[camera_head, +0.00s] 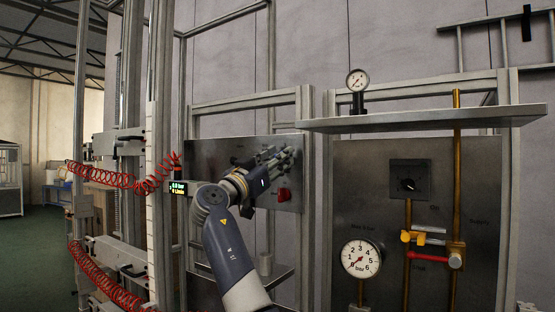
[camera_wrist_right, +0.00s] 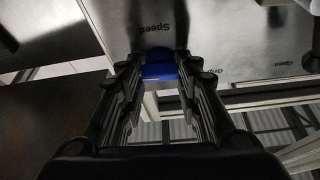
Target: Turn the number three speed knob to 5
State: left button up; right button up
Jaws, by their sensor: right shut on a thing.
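In the head view my right gripper (camera_head: 280,160) reaches the metal panel (camera_head: 216,165) left of centre, and its fingers hide the thing it holds there. In the right wrist view the right gripper (camera_wrist_right: 158,78) has its two fingers on either side of a blue knob (camera_wrist_right: 158,72) and is shut on it. The word "Speed" stands upside down on the panel just above the knob in that view. The knob's pointer and any scale cannot be made out. My left gripper is not in view.
A red knob (camera_head: 284,194) sits on the same panel, just below my right gripper. A second panel on the right carries a black square dial (camera_head: 409,180), a white pressure gauge (camera_head: 361,258) and brass pipes with valves. A metal shelf (camera_head: 425,119) juts out above it.

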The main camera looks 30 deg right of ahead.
jog(key=shift+w+m+g+p, duration=0.1)
jog(key=shift+m+g+p, duration=0.2)
jog(key=shift+m+g, duration=1.05)
jog(key=shift+w+m+g+p, duration=0.1)
jog(key=shift+m+g+p, duration=0.3)
jog(key=shift+m, duration=1.75)
jog(key=shift+f+g, duration=0.1)
jog(key=shift+g, duration=0.15)
jog(key=o, duration=1)
jog(key=shift+s, duration=0.1)
jog(key=shift+o, duration=0.2)
jog(key=shift+a, duration=0.1)
jog(key=v, duration=1.2)
jog(key=shift+f, duration=0.1)
